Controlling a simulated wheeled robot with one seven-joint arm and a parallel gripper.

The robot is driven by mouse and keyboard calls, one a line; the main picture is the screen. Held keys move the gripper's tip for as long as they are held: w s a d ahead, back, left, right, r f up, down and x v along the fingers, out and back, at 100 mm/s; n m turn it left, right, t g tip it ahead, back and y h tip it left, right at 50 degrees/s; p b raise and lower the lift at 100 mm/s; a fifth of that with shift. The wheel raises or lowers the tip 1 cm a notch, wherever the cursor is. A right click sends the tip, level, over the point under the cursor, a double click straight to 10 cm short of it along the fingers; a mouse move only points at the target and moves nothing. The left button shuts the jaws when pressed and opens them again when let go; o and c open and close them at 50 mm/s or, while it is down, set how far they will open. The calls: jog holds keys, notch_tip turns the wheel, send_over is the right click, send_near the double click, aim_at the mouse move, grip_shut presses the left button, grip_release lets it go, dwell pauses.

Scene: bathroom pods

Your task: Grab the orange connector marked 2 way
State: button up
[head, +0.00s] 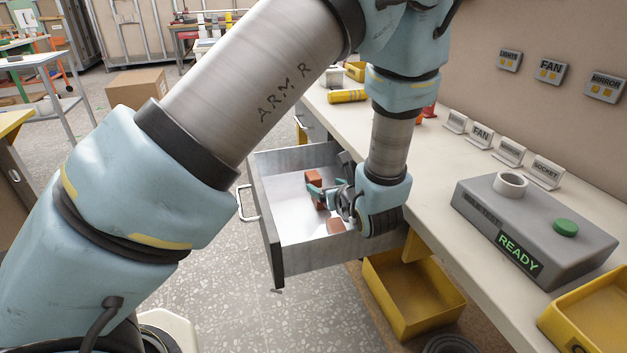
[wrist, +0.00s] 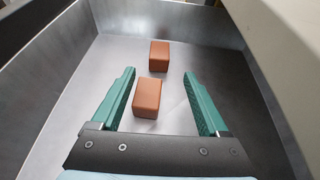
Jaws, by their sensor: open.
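My gripper (head: 322,194) reaches down into an open metal drawer (head: 262,215). In the wrist view my gripper (wrist: 159,75) is open, with its two teal fingers apart. One orange block (wrist: 147,98) lies on the drawer floor between the fingers, with a gap on both sides. A second orange block (wrist: 159,55) lies farther off, just beyond the fingertips. The head view shows orange blocks at the far side of the drawer (head: 313,177) and nearer my wrist (head: 336,226). No marking is legible on any block, so I cannot tell which is 2 way.
The drawer's metal walls (wrist: 60,70) stand close around my gripper. The white bench top (head: 440,150) is to the right, with a grey READY box (head: 535,225) on it. A yellow bin (head: 410,295) sits below.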

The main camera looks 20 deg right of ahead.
aim_at(316, 180)
jog(key=p+x, duration=0.1)
jog(key=x, duration=0.5)
jog(key=shift+w, duration=0.3)
grip_shut()
dwell(0.4)
